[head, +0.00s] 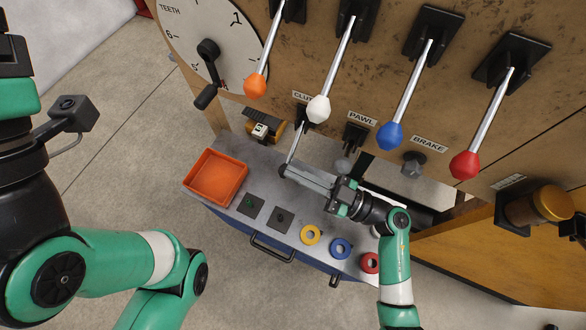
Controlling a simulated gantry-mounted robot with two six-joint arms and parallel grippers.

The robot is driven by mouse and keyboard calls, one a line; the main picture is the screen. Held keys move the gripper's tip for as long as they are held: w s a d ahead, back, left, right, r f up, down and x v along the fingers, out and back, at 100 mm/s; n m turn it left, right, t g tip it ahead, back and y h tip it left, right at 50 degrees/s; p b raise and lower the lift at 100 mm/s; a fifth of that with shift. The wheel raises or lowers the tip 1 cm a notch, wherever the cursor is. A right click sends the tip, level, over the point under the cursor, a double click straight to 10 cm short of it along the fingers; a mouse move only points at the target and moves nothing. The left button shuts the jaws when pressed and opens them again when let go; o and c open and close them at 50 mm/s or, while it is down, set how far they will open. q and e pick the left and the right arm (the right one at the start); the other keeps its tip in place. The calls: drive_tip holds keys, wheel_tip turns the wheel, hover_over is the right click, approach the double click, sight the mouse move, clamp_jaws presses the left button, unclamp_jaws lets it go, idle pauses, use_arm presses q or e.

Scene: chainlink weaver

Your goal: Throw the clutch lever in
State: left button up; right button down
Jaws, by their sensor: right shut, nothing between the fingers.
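A label starting "CLU" (303,97) is on the wooden panel, partly hidden by the white knob of a long lever (318,108). Below the label is a small black bracket (306,114). A thin grey rod (293,150) hangs from about there towards my right gripper (284,171); it seems to be the clutch lever, and its lower end is hidden at the fingertips. My right gripper is shut with nothing between its fingers, its tips at or very near the rod's lower end. I cannot tell whether they touch. My left gripper is out of view.
Long levers with orange (256,85), blue (389,135) and red (464,164) knobs hang close by. Small levers sit under PAWL (361,119) and BRAKE (428,144). The grey bench below holds an orange tray (187,184) and coloured rings (310,235). A crank (206,96) stands out from the dial.

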drive_tip(key=p+v, duration=0.2)
drive_tip(key=v, duration=0.8)
drive_tip(key=shift+d, duration=0.35)
drive_tip(key=shift+s, duration=0.1)
